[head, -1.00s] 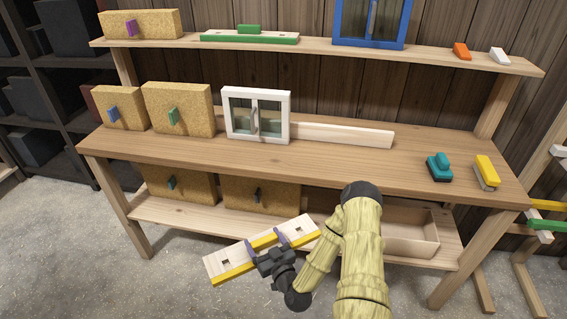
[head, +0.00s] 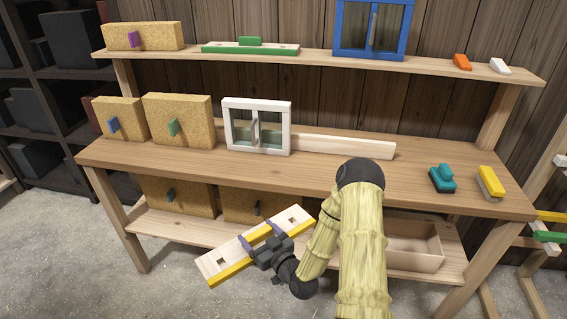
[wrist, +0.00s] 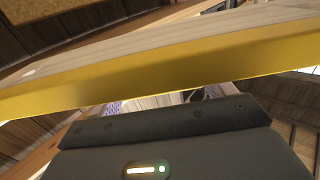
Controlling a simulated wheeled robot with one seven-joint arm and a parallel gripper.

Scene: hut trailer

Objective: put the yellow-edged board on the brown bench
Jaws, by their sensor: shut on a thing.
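The yellow-edged board (head: 223,260) is a pale wooden plank with square holes and a yellow long edge. My gripper (head: 261,242) is shut on its middle, with purple fingers across it. The board is tilted in the picture and held in the air in front of the bench. In the wrist view the yellow edge (wrist: 150,80) fills the width just beyond my gripper. The brown bench (head: 300,170) has a wooden top, with bare room at its middle and front. My arm hides part of its front edge.
On the bench top stand cork blocks (head: 178,121), a white glass-doored cabinet (head: 257,103), a pale plank (head: 345,146), a teal tool (head: 442,179) and a yellow brush-like tool (head: 490,183). An upper shelf (head: 300,58) runs above. A box (head: 415,243) is on the lower shelf.

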